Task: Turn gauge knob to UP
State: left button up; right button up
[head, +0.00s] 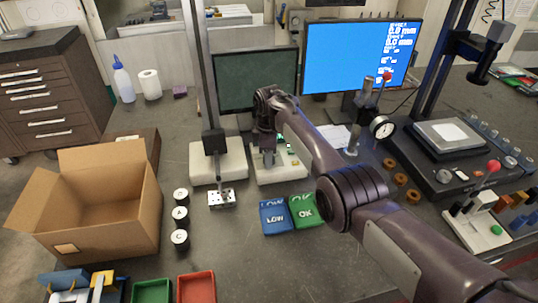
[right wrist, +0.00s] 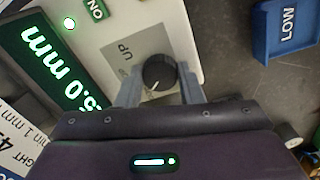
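The gauge knob (right wrist: 160,72) is round and black, on a grey plate (right wrist: 122,62) with the word UP printed to the knob's upper left. Its white pointer mark faces the lower edge of the right wrist view, away from UP. My right gripper (right wrist: 160,80) has one finger on each side of the knob, with what looks like a narrow gap at each; contact cannot be told. In the head view my right gripper (head: 265,140) is over the white gauge base (head: 282,176), hiding the knob. My left gripper is out of view.
A green-lit display (right wrist: 42,65) reading about 5.0 mm and an ON button (right wrist: 95,10) are beside the knob. A blue LOW tray (head: 275,216) and green OK tray (head: 304,211) lie in front. A stand (head: 213,145) is to the left, a monitor (head: 350,50) behind.

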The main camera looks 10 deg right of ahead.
jog(key=shift+c, duration=1.4)
